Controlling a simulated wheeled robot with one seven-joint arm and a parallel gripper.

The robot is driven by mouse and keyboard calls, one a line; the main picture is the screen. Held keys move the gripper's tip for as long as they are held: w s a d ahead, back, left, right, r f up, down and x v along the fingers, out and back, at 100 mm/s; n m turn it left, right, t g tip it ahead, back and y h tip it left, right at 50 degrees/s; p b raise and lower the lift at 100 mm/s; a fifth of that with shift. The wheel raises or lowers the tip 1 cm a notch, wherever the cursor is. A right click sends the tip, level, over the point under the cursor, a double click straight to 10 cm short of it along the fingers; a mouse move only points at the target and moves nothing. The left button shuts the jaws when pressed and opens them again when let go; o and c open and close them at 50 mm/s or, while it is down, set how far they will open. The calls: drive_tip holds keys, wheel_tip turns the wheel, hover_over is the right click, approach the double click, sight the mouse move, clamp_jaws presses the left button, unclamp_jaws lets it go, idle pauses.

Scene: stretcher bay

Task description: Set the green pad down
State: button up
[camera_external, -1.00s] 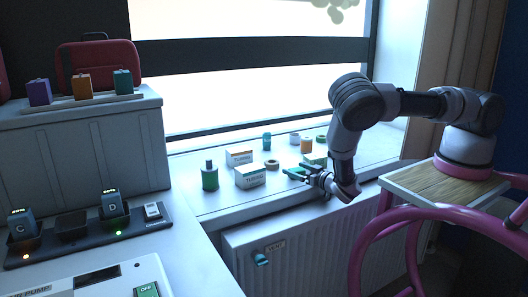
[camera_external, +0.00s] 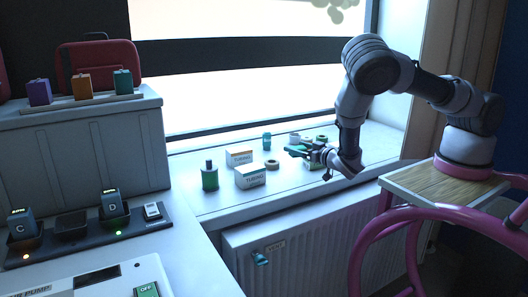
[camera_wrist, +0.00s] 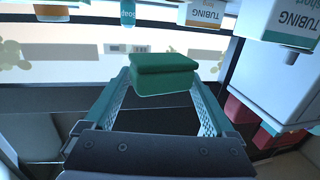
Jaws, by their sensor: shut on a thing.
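The green pad (camera_wrist: 165,76) is a small, thick green block between my gripper's two teal fingers in the wrist view. My gripper (camera_wrist: 162,82) is shut on it. In the external view my gripper (camera_external: 303,151) is over the right part of the window sill (camera_external: 225,206), pointing left. The pad is small and dark there and hard to separate from the fingers. I cannot tell how high it is above the sill.
Two tubing boxes (camera_external: 250,176), a green bottle (camera_external: 210,177), a tape roll (camera_external: 272,164) and a small teal bottle (camera_external: 267,141) stand left of my gripper. Other small items are close behind it. The front right sill is clear. A radiator (camera_external: 300,250) is below.

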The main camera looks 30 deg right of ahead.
drive_tip(key=w+d+r+m+h, duration=0.1)
drive_tip(key=w+d, duration=0.4)
drive_tip(key=d, duration=0.2)
drive_tip(key=w+d+r+h, duration=0.1)
drive_tip(key=w+d, duration=0.4)
drive_tip(key=d, duration=0.3)
drive_tip(key=w+d+m+h, duration=0.1)
drive_tip(key=w+d, duration=0.1)
drive_tip(key=d, duration=0.6)
drive_tip(key=w+d, duration=0.2)
drive_tip(key=d, duration=0.7)
drive_tip(key=s+r, duration=0.3)
drive_tip(key=s, duration=0.2)
drive_tip(key=shift+s+d+r, duration=0.15)
drive_tip(key=shift+d, duration=0.2)
drive_tip(key=shift+a+r, duration=0.15)
